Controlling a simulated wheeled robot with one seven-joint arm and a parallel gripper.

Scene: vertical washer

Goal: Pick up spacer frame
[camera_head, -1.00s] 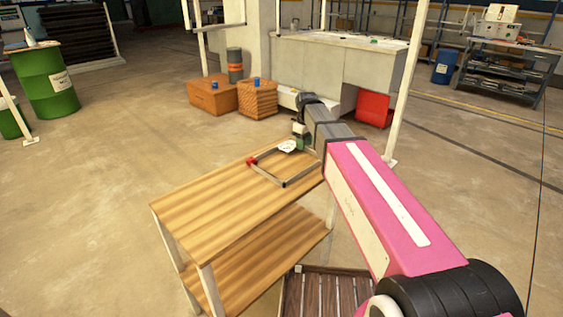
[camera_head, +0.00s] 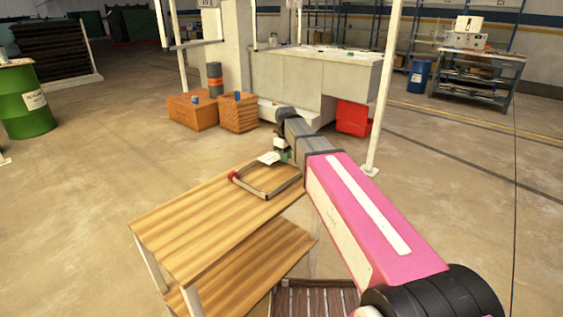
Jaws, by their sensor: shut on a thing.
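The spacer frame (camera_head: 267,195) is a thin grey rectangular frame with a red corner and a white tag at its far side. It is at the far right end of the wooden table (camera_head: 190,220), level. I cannot tell whether it rests on the top or hangs just above it. My gripper (camera_head: 282,157) is at the frame's far side and is shut on it. The fingers are small and partly hidden by the tag and my arm.
The table has a lower shelf (camera_head: 250,265). A slatted wooden pallet (camera_head: 315,298) lies at the bottom. A white post (camera_head: 385,90) stands right of my arm. Beyond are orange boxes (camera_head: 192,112), a red bin (camera_head: 353,118) and a grey bench (camera_head: 315,80).

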